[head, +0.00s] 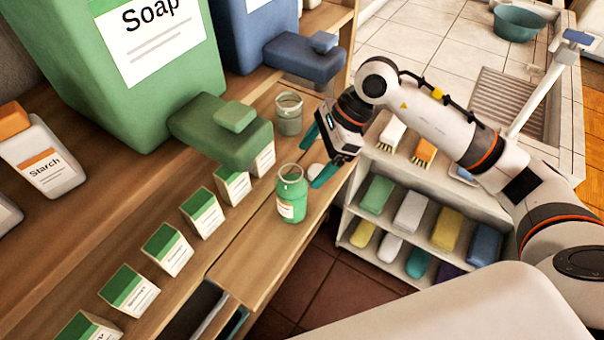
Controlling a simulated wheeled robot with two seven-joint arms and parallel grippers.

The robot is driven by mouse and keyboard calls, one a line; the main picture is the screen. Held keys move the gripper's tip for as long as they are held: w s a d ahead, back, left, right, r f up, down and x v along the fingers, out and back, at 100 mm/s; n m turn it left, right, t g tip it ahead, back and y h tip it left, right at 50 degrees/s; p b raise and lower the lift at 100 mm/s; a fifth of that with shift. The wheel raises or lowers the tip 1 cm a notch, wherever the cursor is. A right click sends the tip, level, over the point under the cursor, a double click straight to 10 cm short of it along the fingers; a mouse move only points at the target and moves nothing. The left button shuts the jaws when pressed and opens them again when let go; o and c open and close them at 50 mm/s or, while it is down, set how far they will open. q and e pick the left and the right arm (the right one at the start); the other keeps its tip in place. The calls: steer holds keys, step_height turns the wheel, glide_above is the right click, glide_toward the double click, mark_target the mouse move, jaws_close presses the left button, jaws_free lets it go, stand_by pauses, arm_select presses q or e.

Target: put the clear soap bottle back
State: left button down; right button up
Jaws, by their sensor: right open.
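A clear bottle holding green liquid (291,200) stands upright and open-topped on the wooden shelf, near its front edge, with a small label. A second clear glass container (289,115) stands farther back under the blue dispenser; it looks empty or nearly so. I cannot tell for certain which one is the task's clear soap bottle. My right gripper (318,154) is open, its teal fingers apart, just behind and right of the green-filled bottle and not around it. A small pale round thing (315,170) shows by the lower finger, partly hidden. My left gripper is out of view.
A large green soap dispenser (150,90) with a jutting spout (220,130) overhangs the shelf. Green-and-white boxes (167,250) line the shelf. A blue dispenser (305,58) is behind. A white rack (350,225) with brushes and coloured blocks stands at right.

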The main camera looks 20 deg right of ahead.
steer(key=shift+v, duration=2.4)
steer(key=shift+s+a, duration=0.1)
steer(key=shift+s, duration=0.05)
